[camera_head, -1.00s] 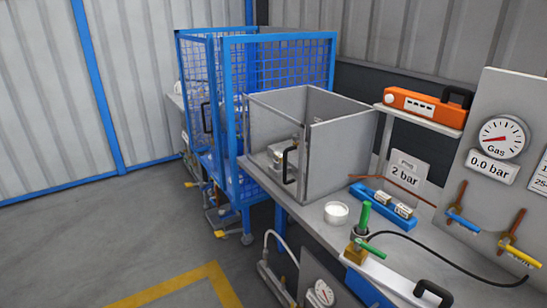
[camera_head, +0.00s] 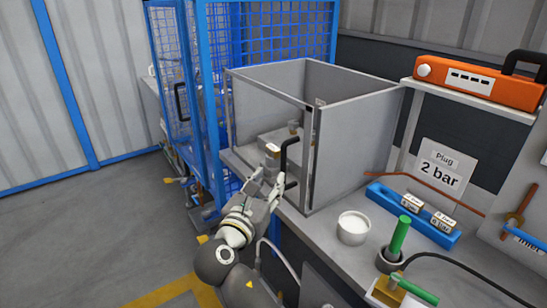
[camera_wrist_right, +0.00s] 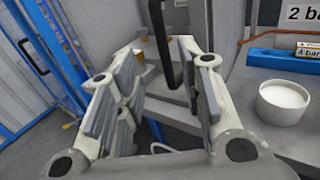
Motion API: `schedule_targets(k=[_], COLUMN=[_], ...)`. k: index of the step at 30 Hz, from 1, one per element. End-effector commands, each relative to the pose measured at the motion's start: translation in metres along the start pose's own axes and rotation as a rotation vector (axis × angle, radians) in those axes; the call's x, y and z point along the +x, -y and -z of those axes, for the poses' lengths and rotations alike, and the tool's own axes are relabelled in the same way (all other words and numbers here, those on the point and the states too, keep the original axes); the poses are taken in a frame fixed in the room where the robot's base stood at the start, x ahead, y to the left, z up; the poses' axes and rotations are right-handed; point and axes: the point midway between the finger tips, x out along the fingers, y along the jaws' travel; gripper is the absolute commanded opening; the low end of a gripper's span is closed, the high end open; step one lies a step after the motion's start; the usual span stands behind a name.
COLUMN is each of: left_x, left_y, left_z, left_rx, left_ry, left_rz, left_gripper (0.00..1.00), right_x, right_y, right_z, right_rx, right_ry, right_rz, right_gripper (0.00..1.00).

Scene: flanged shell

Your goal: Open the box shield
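The grey box (camera_head: 357,140) stands on the bench, open at the top. Its front has a thin frame, through which a grey part (camera_head: 270,150) shows inside; I cannot tell whether a clear pane fills it. A black upright handle (camera_head: 289,155) sits at the front's right edge. My right gripper (camera_head: 268,186) is just in front of and below the handle, with its fingers apart and nothing between them. In the right wrist view the handle (camera_wrist_right: 160,42) shows beyond the open fingers, apart from them as far as I can tell. My left gripper is not in view.
A blue mesh cage (camera_head: 205,90) stands left of the box. Right of the box are a white cup (camera_head: 353,228), a blue block (camera_head: 440,231), a green-handled tool (camera_head: 399,236) and a "2 bar" sign (camera_head: 440,171). An orange device (camera_head: 478,80) sits on a shelf. The floor at left is clear.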

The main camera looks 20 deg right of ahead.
Motion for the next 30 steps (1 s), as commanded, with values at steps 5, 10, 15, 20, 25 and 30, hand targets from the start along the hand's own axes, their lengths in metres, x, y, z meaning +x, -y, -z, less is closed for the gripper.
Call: schedule_targets(k=[5,10,15,20,25,30], left_x=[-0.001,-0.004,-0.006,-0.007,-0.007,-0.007], left_y=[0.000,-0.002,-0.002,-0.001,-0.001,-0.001], left_z=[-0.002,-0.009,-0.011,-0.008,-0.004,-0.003], left_rx=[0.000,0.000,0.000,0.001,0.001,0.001], left_ry=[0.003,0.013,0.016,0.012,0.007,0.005], left_rz=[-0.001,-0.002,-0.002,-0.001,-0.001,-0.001], left_gripper=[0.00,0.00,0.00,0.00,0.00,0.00], right_x=[0.012,0.044,0.076,0.097,0.106,0.107], right_y=[0.002,0.002,0.002,0.002,0.002,0.002], right_z=[-0.007,-0.007,-0.007,-0.006,-0.006,-0.005], right_rx=[-0.012,-0.012,-0.012,-0.011,-0.010,-0.009], right_ry=[0.011,0.011,0.010,0.010,0.008,0.007], right_rz=[0.010,0.010,0.009,0.007,0.007,0.006], right_gripper=[0.35,0.35,0.35,0.35,0.35,0.35])
